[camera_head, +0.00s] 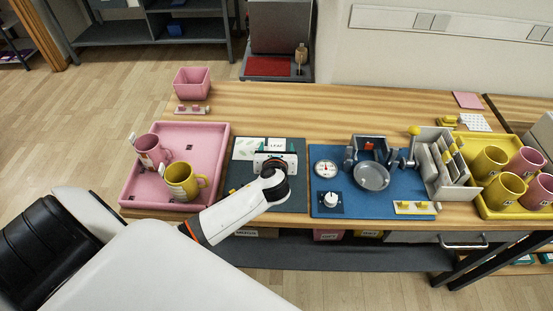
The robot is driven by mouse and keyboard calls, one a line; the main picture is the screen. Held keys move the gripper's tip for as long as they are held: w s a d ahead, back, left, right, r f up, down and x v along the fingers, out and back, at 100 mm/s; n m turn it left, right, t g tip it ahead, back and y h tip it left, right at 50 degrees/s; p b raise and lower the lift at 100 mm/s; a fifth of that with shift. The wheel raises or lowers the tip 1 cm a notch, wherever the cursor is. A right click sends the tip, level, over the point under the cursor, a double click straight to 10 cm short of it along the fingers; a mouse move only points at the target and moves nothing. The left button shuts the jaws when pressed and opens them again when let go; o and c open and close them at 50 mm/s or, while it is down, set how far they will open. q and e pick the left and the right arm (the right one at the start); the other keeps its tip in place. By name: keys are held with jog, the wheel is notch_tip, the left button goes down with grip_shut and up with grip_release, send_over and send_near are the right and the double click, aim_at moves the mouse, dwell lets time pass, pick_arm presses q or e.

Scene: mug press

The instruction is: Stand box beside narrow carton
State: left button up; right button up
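My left gripper (273,161) is over the dark grey mat at the middle of the table, seen from behind and above. Its fingers are hidden by its own body, so I cannot tell whether they are open or hold anything. A white card marked LEAF (278,145) shows just beyond it, next to a pale card with a green leaf pattern (248,148). A grey rack (457,183) on the right holds several thin upright pieces, pale and yellow. I cannot tell which piece is the box or the narrow carton. My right gripper is not in view.
A pink tray (201,135) with a pink mug (148,149) and a yellow mug (180,180) is at left. A blue mat (333,175) carries a press (371,173) and dials. A yellow tray (483,208) of mugs is at far right. The table's back strip is mostly clear.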

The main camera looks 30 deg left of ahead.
pick_arm(q)
jog(key=c, duration=1.2)
jog(key=shift+r, duration=0.2)
jog(key=shift+c, duration=0.3)
